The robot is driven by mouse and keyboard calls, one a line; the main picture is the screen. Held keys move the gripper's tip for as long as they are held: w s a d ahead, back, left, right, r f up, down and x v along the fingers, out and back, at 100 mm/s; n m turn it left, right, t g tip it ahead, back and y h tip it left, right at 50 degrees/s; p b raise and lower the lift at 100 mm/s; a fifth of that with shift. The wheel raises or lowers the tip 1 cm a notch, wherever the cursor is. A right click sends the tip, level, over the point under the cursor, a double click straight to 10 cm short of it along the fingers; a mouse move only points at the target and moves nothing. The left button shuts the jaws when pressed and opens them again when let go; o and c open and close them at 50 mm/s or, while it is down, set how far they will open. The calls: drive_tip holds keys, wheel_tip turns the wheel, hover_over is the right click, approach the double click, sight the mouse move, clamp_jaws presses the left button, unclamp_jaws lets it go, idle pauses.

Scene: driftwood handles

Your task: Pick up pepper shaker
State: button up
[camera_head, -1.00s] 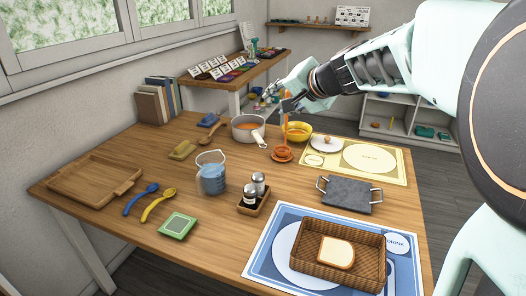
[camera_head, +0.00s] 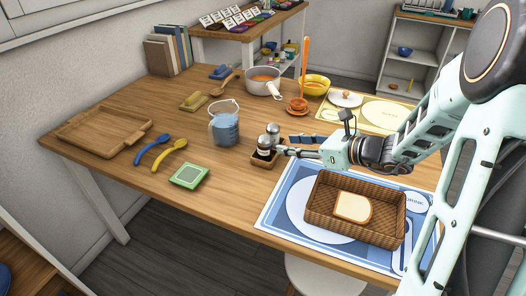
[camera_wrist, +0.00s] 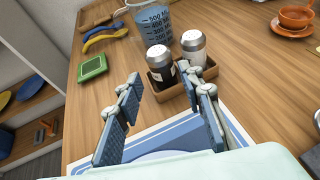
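Two shakers with metal caps stand upright in a small wooden caddy (camera_wrist: 163,94) on the table. The pepper shaker (camera_wrist: 161,71), with dark contents, is the nearer left one in the wrist view. It also shows in the head view (camera_head: 264,145). The pale shaker (camera_wrist: 193,48) stands beside it, to the right in the wrist view and behind it in the head view (camera_head: 272,131). My gripper (camera_wrist: 160,84) is open and empty, its two fingers spread with the pepper shaker between and beyond them. In the head view my gripper (camera_head: 290,147) is right of the caddy.
A blue measuring jug (camera_head: 225,128) stands close behind the caddy. A green square item (camera_head: 189,175) lies to the left. A wicker basket (camera_head: 320,208) with bread sits on a blue placemat in front. Bare table lies left of the caddy.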

sight(270, 143)
drive_tip(key=b+x, duration=0.2)
drive_tip(key=x, duration=0.8)
drive_tip(key=shift+f, duration=0.25)
drive_tip(key=c, duration=0.9)
drive_tip(key=shift+r, duration=0.1)
